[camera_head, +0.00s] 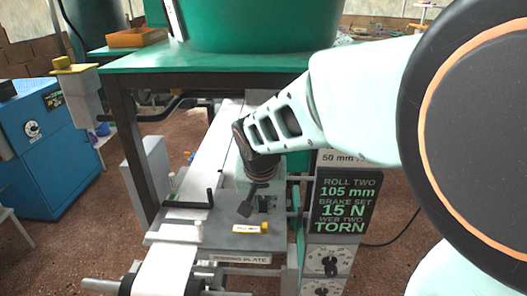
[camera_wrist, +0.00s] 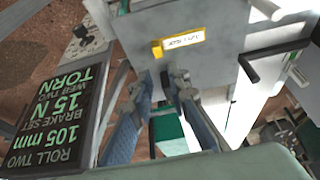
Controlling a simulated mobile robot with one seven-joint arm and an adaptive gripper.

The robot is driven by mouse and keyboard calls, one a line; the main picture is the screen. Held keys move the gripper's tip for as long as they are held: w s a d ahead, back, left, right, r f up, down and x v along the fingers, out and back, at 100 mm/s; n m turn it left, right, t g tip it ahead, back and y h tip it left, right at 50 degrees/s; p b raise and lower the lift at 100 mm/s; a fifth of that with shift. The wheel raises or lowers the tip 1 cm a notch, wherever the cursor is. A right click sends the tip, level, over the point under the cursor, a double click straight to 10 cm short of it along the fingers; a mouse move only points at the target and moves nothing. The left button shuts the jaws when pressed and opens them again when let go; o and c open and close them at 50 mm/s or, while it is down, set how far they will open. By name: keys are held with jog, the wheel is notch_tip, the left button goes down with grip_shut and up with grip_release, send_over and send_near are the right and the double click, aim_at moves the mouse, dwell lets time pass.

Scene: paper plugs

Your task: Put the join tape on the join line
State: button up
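A small yellow-and-white labelled piece (camera_head: 250,228), which looks like the join tape, lies on the grey joining plate (camera_head: 222,243) near its front right. It also shows in the wrist view (camera_wrist: 184,43); its print is too small to read surely. My gripper (camera_head: 246,209) is above the plate's right part, behind the piece in the head view. In the wrist view my gripper (camera_wrist: 161,76) has its two fingers apart, with nothing held between them, and the piece lies beyond the fingertips. I cannot make out the join line.
A white paper web (camera_head: 205,160) runs down across the left of the plate, under a black L-shaped handle (camera_head: 196,201). A dark sign panel (camera_head: 345,205) with knobs below stands close on the right. A green-topped table (camera_head: 210,62) stands behind.

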aim_at(265, 223)
jog(key=b+x, duration=0.1)
jog(key=x, duration=0.9)
jog(key=shift+d+f, duration=0.15)
jog(key=shift+f, duration=0.25)
grip_shut()
jog(key=shift+r, duration=0.55)
notch_tip(265, 223, up, 3)
jog(key=shift+f+p, duration=0.25)
jog(key=shift+p, duration=0.05)
jog(key=s+d+r, duration=0.7)
jog(key=s+r, duration=0.2)
jog(key=s, duration=0.3)
jog(key=shift+d+r, duration=0.15)
jog(key=shift+d, duration=0.1)
